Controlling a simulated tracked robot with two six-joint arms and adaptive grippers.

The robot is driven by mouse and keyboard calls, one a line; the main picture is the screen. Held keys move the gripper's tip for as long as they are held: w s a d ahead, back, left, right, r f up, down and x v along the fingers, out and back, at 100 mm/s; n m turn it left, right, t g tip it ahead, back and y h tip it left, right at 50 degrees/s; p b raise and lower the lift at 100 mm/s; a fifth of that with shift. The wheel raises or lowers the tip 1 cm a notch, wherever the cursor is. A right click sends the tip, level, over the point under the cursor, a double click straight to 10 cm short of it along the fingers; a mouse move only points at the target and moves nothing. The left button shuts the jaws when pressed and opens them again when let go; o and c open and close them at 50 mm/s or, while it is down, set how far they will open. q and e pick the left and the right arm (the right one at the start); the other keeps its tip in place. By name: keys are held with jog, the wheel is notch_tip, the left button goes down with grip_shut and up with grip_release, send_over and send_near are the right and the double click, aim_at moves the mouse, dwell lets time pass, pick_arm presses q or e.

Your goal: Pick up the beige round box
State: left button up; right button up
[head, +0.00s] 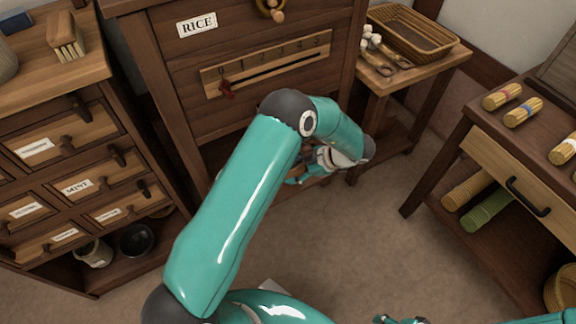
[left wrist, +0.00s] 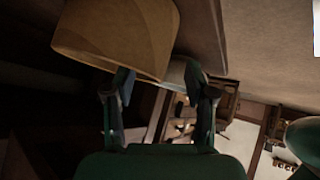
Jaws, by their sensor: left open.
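In the left wrist view, a tan, round-sided thing (left wrist: 110,38), likely the beige round box, fills the upper left. Its lower edge reaches the level of the fingertips, mostly toward the left finger. My left gripper (left wrist: 160,76) is open, with the fingers apart. I cannot tell whether they touch the tan thing. In the head view my left gripper (head: 312,170) is low in front of the rice cabinet, partly hidden by my own arm, and the box cannot be made out there. Part of my right gripper (head: 400,320) shows at the bottom edge, mostly cut off.
The rice cabinet (head: 225,45) stands behind my arm. A small table (head: 452,56) with a wicker tray (head: 412,32) is at its right. A drawer cabinet (head: 60,150) is at left, and a table with brushes (head: 502,97) at right. The floor (head: 375,240) between is clear.

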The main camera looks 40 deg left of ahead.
pick_arm(q)
jog(key=b+x, duration=0.1)
jog(key=x, duration=0.4)
jog(key=shift+a+f, duration=0.2)
jog(key=shift+s, duration=0.1)
grip_shut()
